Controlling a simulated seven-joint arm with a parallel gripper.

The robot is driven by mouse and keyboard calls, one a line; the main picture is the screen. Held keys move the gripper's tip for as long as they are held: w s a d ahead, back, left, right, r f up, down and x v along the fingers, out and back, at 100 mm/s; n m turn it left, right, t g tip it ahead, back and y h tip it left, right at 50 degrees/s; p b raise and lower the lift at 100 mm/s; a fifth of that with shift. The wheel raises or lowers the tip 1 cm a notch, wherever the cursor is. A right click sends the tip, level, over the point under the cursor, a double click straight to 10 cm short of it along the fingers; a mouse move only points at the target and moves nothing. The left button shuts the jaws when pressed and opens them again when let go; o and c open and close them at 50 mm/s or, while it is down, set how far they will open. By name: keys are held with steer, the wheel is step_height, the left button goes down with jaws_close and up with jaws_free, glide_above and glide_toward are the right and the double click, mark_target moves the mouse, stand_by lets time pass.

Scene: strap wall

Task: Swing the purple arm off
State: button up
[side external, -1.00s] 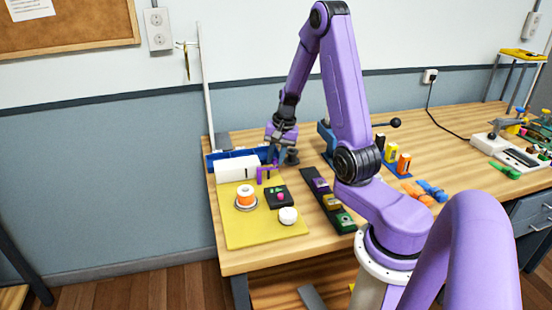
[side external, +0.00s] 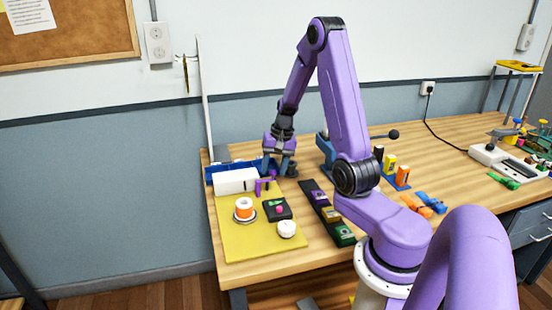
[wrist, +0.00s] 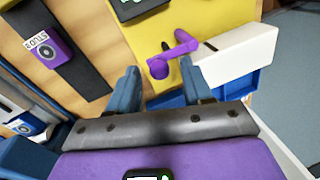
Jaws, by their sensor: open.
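The purple arm (side external: 264,186) is a small bent bar with a round knob, beside the white block (side external: 236,181). In the wrist view the purple arm (wrist: 176,50) lies just beyond my fingertips, over the yellow board (wrist: 205,18) and close to the white block (wrist: 240,58). My gripper (side external: 277,168) is low at the far edge of the yellow board, near the purple arm. I cannot tell whether a finger touches the purple arm.
A blue bin (side external: 217,171) stands behind the white block. The yellow board also bears an orange spool (side external: 244,208), a black box (side external: 277,209) and a white round knob (side external: 287,229). A dark strip with several blocks (side external: 328,213) lies to the right.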

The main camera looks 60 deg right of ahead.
step_height(320, 180, up, 17)
steer(key=s+d, duration=0.2)
steer(key=shift+s, duration=0.35)
steer(key=shift+a, duration=0.2)
steer(key=s+a+f+n+g, duration=0.1)
steer(key=s+a+n, duration=0.1)
steer(key=a+n, duration=0.6)
steer(key=s+a+f+n+g, duration=0.1)
steer(key=a+f+n, duration=0.15)
steer(key=a, duration=1.05)
steer(key=s+a+f+n, duration=0.1)
steer(key=s+a+n, duration=0.2)
steer(key=s+n, duration=0.3)
steer(key=s+a+f+n, duration=0.2)
steer(key=s+a+n, duration=0.2)
steer(key=s+n, duration=0.3)
steer(key=s, duration=0.5)
steer(key=shift+a+h, duration=0.25)
steer(key=shift+h, duration=0.15)
